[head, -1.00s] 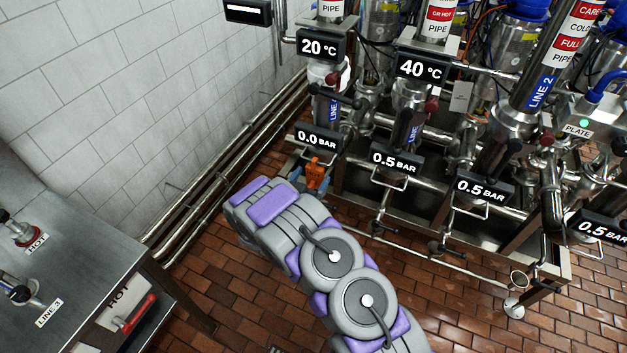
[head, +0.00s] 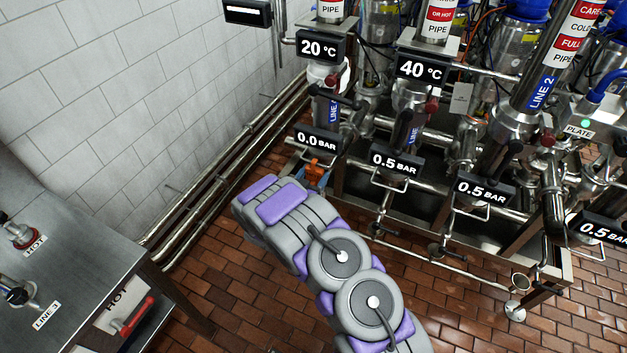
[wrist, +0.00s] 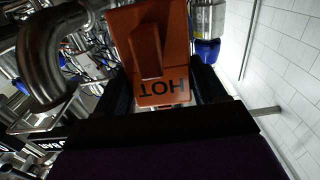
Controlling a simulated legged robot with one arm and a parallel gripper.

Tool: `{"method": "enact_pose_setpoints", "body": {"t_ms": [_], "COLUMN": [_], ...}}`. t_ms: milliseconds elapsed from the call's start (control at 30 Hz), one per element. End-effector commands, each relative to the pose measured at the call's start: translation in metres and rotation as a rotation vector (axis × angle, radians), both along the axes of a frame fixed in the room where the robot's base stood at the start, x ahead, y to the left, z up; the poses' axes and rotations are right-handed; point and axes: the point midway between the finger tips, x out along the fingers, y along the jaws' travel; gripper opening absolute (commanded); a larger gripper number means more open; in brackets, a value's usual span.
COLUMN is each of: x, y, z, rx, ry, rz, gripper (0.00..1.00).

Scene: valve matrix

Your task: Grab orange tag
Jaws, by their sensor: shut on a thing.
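The orange tag (wrist: 165,55) fills the upper middle of the wrist view, with the word HOT upside down on its lower part and a raised orange ridge on its face. My gripper (wrist: 162,88) shows as dark fingers on either side of the tag, shut on it. In the head view the orange tag (head: 315,170) is a small orange shape below the 0.0 BAR display, just beyond the end of my arm. My arm hides most of the gripper there, and the tag's far side is hidden.
The pipe and valve rack (head: 415,180) with displays stands close by at the right. Pipes run along the white tiled wall (head: 120,90). A metal table (head: 50,255) stands at the left. The brick floor (head: 240,300) between is clear.

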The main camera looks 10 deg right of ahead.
Motion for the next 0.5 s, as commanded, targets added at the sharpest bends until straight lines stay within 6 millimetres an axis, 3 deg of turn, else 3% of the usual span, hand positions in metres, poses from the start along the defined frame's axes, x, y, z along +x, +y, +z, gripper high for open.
{"method": "enact_pose_setpoints", "body": {"t_ms": [333,500], "x": [0.0,0.0], "y": [0.0,0.0], "z": [0.001,0.011], "rx": [0.0,0.0], "ry": [0.0,-0.001], "rz": [0.0,-0.001], "gripper": [0.4,0.4]}}
